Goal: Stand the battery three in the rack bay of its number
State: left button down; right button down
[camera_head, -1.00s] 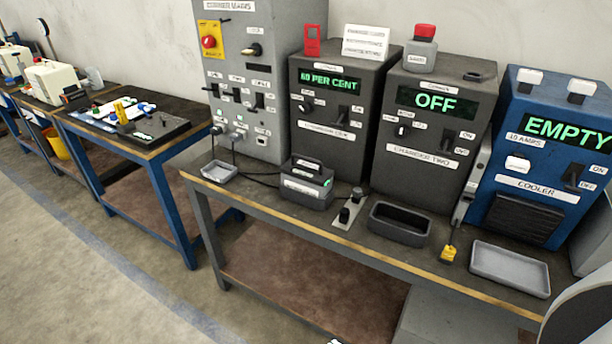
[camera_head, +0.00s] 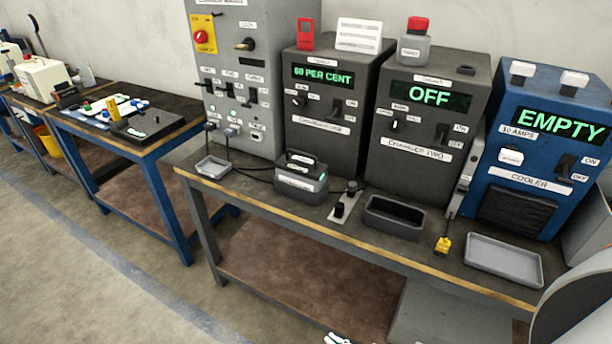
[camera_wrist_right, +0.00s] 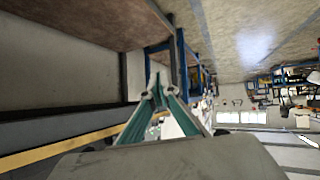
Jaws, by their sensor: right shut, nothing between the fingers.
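A dark grey battery-like box with a top handle and a pale label (camera_head: 301,178) stands on the grey bench in front of the charger reading 60 PER CENT. A cable runs close to it from the left. I cannot read a number on it. No numbered rack bay can be made out. My right gripper (camera_head: 337,339) barely shows at the bottom edge of the head view, in front of and below the bench top, away from the box. In the right wrist view its fingers (camera_wrist_right: 160,92) are shut with nothing between them. My left gripper is out of view.
The bench (camera_head: 355,248) carries charger two (camera_head: 427,125), reading OFF, and a blue cooler (camera_head: 535,150), reading EMPTY. A black bin (camera_head: 394,229), a grey tray (camera_head: 503,262) and a small tray (camera_head: 213,167) line its front. A blue-legged table (camera_head: 150,150) stands left. The floor in front is clear.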

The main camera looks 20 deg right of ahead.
jog(key=c, duration=2.8)
grip_release()
jog(key=o, duration=0.6)
jog(key=shift+o, duration=0.6)
jog(key=shift+d, duration=0.1)
